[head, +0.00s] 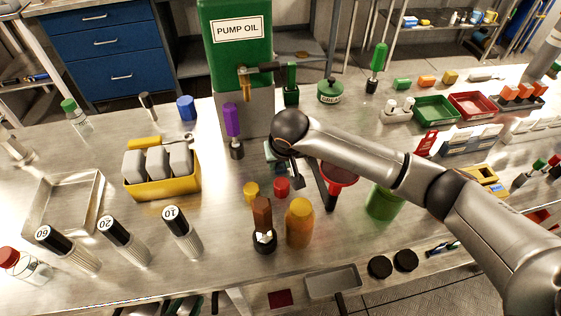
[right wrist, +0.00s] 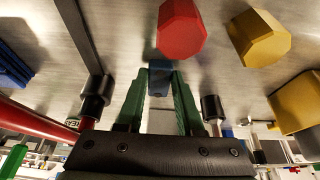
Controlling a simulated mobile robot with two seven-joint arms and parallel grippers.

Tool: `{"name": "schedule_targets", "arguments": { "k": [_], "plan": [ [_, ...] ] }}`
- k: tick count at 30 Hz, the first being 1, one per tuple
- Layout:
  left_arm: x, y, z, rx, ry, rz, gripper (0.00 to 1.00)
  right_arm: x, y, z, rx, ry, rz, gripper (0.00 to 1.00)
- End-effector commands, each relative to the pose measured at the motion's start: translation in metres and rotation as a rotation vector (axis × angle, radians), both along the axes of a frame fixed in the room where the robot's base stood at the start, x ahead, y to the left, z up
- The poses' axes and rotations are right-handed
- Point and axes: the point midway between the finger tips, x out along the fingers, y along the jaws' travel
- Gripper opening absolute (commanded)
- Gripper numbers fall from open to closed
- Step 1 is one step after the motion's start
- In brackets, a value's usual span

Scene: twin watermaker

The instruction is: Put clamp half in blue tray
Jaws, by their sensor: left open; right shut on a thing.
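My right gripper (head: 286,168) is low over the middle of the bench, below the pump oil stand. In the right wrist view its green fingers (right wrist: 160,95) are shut on a small blue piece (right wrist: 160,75). Only part of this piece shows, so I cannot tell whether it is the clamp half. In the head view the wrist and fingers mostly cover it. I cannot make out a blue tray for certain. A dark blue ridged thing (right wrist: 14,66) is cut off at the left edge of the wrist view. My left gripper is not seen.
A red knob (head: 282,187) and a yellow knob (head: 251,192) stand close to the right gripper. A red funnel (head: 340,173), an amber jar (head: 299,225) and a purple-handled tool (head: 232,122) are nearby. Green (head: 436,108) and red (head: 472,105) trays stand back right.

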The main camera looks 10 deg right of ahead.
Motion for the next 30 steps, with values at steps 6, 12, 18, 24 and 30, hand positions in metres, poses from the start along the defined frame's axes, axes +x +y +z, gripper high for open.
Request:
{"name": "schedule_targets", "arguments": {
  "k": [6, 12, 18, 24, 30],
  "plan": [
    [0.000, 0.000, 0.000, 0.000, 0.001, 0.000, 0.50, 0.000, 0.000, -0.002, 0.000, 0.000, -0.001, 0.38],
    [-0.001, 0.000, 0.000, 0.000, 0.002, 0.000, 0.50, 0.000, 0.000, -0.002, 0.000, 0.000, 0.000, 0.61],
    [-0.001, 0.000, 0.000, 0.000, 0.002, 0.000, 0.50, 0.000, 0.000, -0.002, 0.000, -0.001, 0.000, 0.66],
    [-0.001, 0.000, 0.000, 0.001, 0.003, 0.000, 0.50, -0.001, 0.001, 0.005, 0.001, -0.002, 0.001, 0.66],
    [-0.001, 0.000, 0.003, 0.001, 0.003, 0.000, 0.50, -0.014, 0.001, 0.039, 0.003, -0.004, 0.001, 0.66]
  ]
}}
